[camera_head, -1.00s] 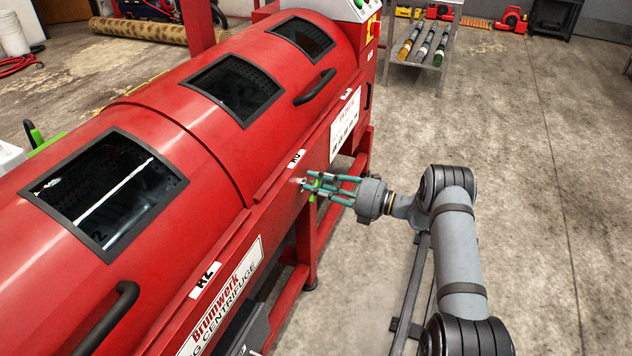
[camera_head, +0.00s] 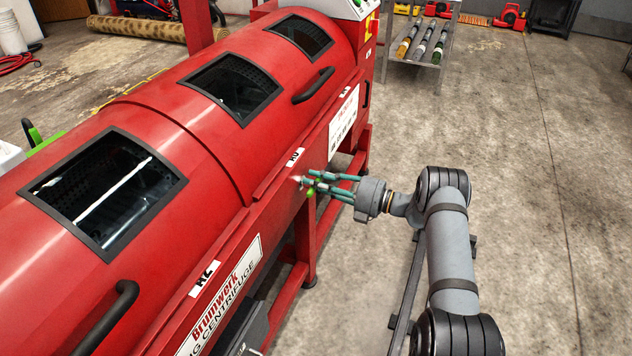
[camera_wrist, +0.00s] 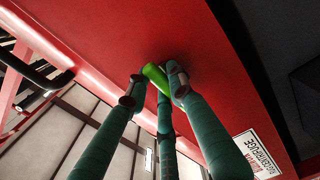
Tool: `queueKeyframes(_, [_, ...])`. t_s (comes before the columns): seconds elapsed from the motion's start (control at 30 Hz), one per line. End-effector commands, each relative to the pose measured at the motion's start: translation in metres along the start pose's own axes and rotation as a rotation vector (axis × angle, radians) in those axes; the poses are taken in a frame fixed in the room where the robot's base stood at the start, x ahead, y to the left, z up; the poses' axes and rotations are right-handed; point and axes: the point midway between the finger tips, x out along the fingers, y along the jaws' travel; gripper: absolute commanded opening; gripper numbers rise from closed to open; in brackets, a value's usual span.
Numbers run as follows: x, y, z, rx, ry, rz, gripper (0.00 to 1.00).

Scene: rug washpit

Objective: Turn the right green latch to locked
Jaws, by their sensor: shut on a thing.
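The green latch (camera_head: 310,191) is on the front side of the red centrifuge (camera_head: 225,165), below a white label. It is mostly covered by my fingers in the head view. My gripper (camera_head: 316,183) has teal fingers and reaches it from the right. In the wrist view, the green latch (camera_wrist: 154,74) sticks out from the red panel, tilted. My gripper (camera_wrist: 155,88) is shut on it, with fingertips on both sides and a third finger below. The latch's pivot is hidden.
Black handles (camera_head: 315,86) stick out from the centrifuge lid. The concrete floor (camera_head: 540,200) right of my arm is clear.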

Motion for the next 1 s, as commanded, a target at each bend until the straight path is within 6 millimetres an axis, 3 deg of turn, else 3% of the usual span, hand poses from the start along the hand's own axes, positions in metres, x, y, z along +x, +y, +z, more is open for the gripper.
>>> queueKeyframes(0.47, [-0.0004,-0.0007,0.0000,0.017,0.000,0.000,0.00])
queueKeyframes(0.5, [-0.0004,-0.0007,0.0000,0.017,0.000,0.000,0.23])
queueKeyframes(0.83, [-0.0002,-0.0005,0.0000,0.014,0.000,0.000,0.42])
queueKeyframes(1.0, [-0.0001,-0.0003,0.0001,0.014,0.000,0.000,0.42])
